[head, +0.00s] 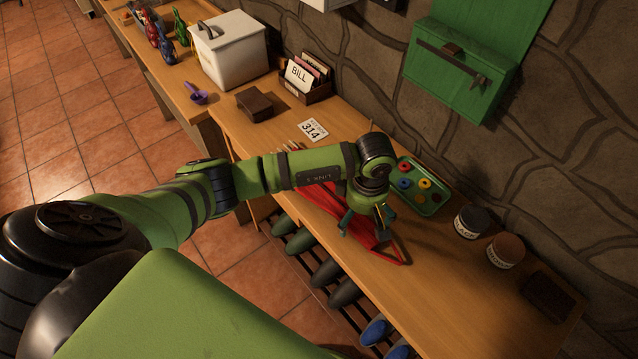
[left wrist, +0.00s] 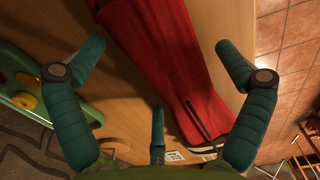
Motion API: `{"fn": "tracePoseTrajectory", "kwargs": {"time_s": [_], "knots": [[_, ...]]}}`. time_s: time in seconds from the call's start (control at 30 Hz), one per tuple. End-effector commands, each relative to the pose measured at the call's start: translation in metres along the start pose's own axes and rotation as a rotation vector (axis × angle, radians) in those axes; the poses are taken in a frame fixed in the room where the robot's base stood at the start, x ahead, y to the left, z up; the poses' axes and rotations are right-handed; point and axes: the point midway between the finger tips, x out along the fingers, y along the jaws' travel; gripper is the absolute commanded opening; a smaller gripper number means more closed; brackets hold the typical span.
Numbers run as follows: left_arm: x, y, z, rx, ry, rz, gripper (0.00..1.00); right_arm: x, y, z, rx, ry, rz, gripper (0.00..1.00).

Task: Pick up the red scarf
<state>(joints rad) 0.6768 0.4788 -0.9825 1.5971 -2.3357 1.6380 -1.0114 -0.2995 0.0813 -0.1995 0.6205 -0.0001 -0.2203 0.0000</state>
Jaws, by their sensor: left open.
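The red scarf (head: 322,198) lies stretched along the wooden bench in the head view, partly hidden under my left arm. Its near end shows below my left gripper (head: 365,230), close to the bench's front edge. In the left wrist view the red scarf (left wrist: 180,60) runs from the top down to the right, with dark lines near its lower end. The teal fingers of my left gripper (left wrist: 157,75) are spread apart over the scarf, with nothing held between them. Whether any finger touches the cloth I cannot tell. My right gripper is not in view.
A green tray (head: 438,207) with coloured rings stands just behind the gripper. Two jars (head: 470,222) stand to its right. A 314 card (head: 312,130), a brown box (head: 254,104), a letter holder and a white box (head: 230,55) are farther left. Shoes (head: 376,331) sit below the bench.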

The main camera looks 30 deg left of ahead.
Motion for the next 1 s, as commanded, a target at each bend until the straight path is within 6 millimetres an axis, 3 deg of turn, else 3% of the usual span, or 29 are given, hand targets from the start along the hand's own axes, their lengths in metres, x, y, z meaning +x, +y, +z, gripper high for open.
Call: {"fn": "tracePoseTrajectory", "kwargs": {"time_s": [0.07, 0.2, 0.67, 0.83, 0.97, 1.0], "knots": [[0.0, 0.0, 0.0, 0.0, 0.0, 0.0, 1.0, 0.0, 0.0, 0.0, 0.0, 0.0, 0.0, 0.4], [0.0, 0.0, 0.0, -0.001, 0.0, 0.0, 0.44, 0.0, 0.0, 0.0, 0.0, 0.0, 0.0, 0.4], [-0.003, 0.0, 0.0, -0.001, 0.001, 0.0, 0.44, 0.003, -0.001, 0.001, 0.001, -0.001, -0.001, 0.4], [-0.018, 0.001, -0.001, 0.001, 0.002, 0.005, 0.44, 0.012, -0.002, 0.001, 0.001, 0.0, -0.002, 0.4], [-0.041, 0.002, -0.001, 0.002, 0.002, 0.009, 0.44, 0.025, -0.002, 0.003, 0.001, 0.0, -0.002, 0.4], [-0.044, 0.009, 0.011, 0.005, -0.002, 0.007, 0.44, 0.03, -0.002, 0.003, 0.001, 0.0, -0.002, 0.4]]}}
